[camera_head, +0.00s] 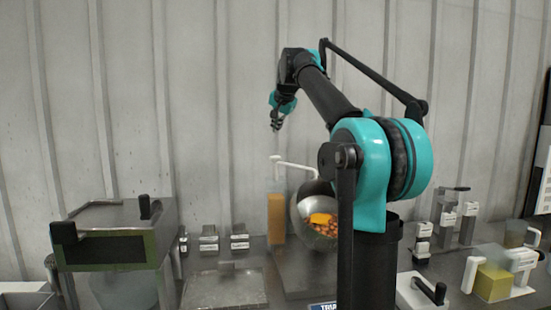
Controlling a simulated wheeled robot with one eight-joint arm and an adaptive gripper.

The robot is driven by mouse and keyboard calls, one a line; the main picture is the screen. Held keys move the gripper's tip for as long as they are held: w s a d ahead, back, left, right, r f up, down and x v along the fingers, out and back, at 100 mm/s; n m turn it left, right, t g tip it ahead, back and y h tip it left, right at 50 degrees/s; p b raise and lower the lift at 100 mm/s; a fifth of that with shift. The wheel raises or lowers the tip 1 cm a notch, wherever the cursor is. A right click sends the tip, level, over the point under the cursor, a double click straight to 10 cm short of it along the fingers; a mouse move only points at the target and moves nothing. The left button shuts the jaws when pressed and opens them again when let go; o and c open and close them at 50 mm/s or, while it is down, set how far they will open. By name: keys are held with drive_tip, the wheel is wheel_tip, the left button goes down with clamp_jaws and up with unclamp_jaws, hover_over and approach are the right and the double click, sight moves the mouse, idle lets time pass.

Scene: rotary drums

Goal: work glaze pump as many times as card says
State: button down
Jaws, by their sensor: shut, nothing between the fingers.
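My gripper (276,125) hangs fingers-down in front of the back wall, shut and empty. Below it and apart from it is a white lever or spout (295,166) above an amber column (276,216), which looks like the glaze pump. A tilted metal drum (306,200) stands just right of the column, with brown pieces and an orange patch inside. My arm hides the drum's right side. A dark card edge (322,307) reading "TRIA" shows at the bottom, cut off; no number on it can be read.
A box-like machine (115,245) with black handles stands left. Small labelled blocks (208,238) sit behind a flat metal plate (224,288).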

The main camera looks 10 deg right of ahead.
sight(276, 157)
drive_tip(key=shift+f, duration=3.75)
drive_tip(key=shift+f, duration=0.15)
drive_tip(key=shift+f, duration=0.25)
drive_tip(key=shift+f, duration=1)
drive_tip(key=shift+r, duration=1.4)
drive_tip(key=shift+r, duration=2.55)
